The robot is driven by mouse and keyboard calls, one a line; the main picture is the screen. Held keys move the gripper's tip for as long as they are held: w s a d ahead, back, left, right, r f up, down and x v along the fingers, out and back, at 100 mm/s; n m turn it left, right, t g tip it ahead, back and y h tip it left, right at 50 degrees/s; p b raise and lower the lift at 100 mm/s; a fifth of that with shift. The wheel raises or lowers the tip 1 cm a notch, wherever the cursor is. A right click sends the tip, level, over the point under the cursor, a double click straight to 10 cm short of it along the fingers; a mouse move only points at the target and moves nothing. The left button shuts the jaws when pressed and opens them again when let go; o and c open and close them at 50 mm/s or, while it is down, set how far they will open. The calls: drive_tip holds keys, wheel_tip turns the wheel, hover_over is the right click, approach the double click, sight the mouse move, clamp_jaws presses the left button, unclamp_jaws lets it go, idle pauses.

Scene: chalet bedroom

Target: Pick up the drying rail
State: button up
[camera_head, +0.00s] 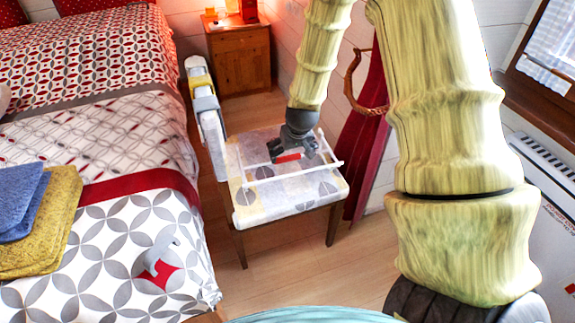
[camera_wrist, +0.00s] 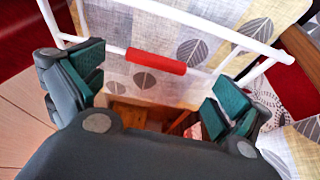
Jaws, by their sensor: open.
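The drying rail is a white tubular frame (camera_head: 262,181) with a red sleeve (camera_head: 288,157) on one bar. It lies on the patterned chair seat (camera_head: 290,204). In the wrist view the white rail (camera_wrist: 205,26) crosses the upper part, with the red sleeve (camera_wrist: 157,61) near the middle. My gripper (camera_head: 290,148) is low over the seat, at the rail. In the wrist view its two dark green-padded fingers (camera_wrist: 155,83) are apart, left and right of the red sleeve, with nothing held between them. Whether they touch the rail I cannot tell.
A bed (camera_head: 125,145) with folded blue (camera_head: 20,200) and yellow (camera_head: 55,225) towels stands left. A wooden nightstand (camera_head: 240,62) is behind the chair; a red curtain (camera_head: 368,140) hangs right. Wooden floor (camera_head: 300,262) is clear in front.

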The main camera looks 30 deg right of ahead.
sight(288, 159)
drive_tip(key=shift+w+b+x, duration=0.15)
drive_tip(key=shift+b+x, duration=0.3)
drive_tip(key=shift+x, duration=1.9)
drive_tip(key=shift+w+b+x, duration=0.1)
drive_tip(key=shift+b+x, duration=0.3)
drive_tip(key=shift+x, duration=1.95)
drive_tip(key=shift+d+r, duration=0.15)
drive_tip(key=shift+r, duration=0.05)
drive_tip(key=c, duration=1.1)
